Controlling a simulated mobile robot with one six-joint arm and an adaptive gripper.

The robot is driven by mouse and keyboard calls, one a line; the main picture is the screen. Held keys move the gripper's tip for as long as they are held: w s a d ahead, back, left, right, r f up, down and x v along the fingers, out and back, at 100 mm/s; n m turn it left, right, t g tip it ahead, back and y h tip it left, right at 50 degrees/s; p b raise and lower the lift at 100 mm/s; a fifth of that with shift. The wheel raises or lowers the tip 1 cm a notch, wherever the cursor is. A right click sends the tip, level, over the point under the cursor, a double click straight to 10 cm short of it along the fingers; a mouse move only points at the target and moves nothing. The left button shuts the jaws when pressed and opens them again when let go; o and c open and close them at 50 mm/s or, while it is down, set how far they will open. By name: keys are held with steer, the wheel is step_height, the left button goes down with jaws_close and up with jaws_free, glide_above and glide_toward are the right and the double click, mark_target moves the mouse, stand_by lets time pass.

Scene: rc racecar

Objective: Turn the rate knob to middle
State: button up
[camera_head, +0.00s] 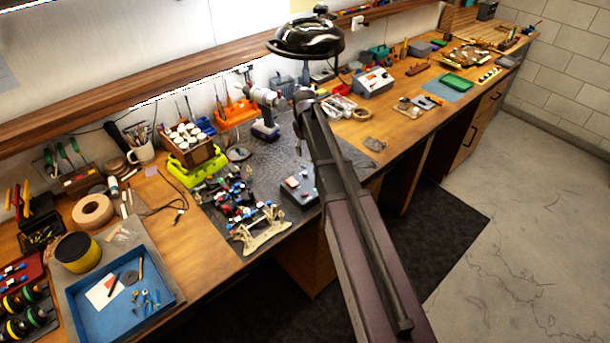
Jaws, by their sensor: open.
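A small dark grey box (300,187) with small red and light-coloured controls on top sits near the front edge of the dark work mat. It may carry the rate knob, but the controls are too small to tell which one that is or how it is turned. My arm (350,215) reaches up from the bottom right and passes just right of this box in the picture. Its far end is near the middle of the bench.
A partly built car chassis (245,205) with a pale stand lies left of the box. A drill (265,110) and a dark lamp head (305,38) are behind. A blue tray (125,295) is at the front left. Floor (530,220) is clear at right.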

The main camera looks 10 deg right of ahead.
mark_target(305, 173)
steer(key=shift+f+b, duration=5.35)
steer(key=shift+f, duration=0.3)
jaws_close()
